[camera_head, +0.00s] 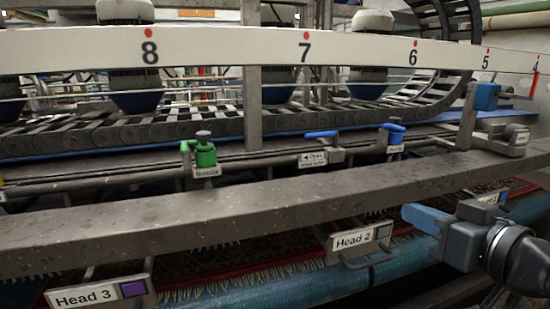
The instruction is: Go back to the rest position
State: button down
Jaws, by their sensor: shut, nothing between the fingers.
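My gripper (412,214) is at the lower right, with blue fingers closed together and pointing left. Nothing shows between them. My dark grey wrist and forearm run from it to the right edge. The fingers are in front of the machine's lower front, to the upper right of the Head 2 plate (352,240). They appear apart from it, though the depth gap is hard to judge. The rug scrubber's long grey front rail (200,215) passes behind and above the gripper.
Behind the rail are a green Nozzle valve (205,155), a blue lever (321,134) and another blue valve handle (393,128). A numbered white beam (230,48) crosses above. Below are the Head 3 plate (95,295), a blue roller (250,290) and a fringed red rug (230,262).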

jog(key=s+f+m+h, duration=0.4)
jog(key=s+f+h, duration=0.1)
jog(key=s+f, duration=1.35)
jog(key=s+r+n, duration=0.1)
jog(key=s, duration=2.1)
jog(key=shift+a+r, duration=0.15)
jog(key=shift+a, duration=0.2)
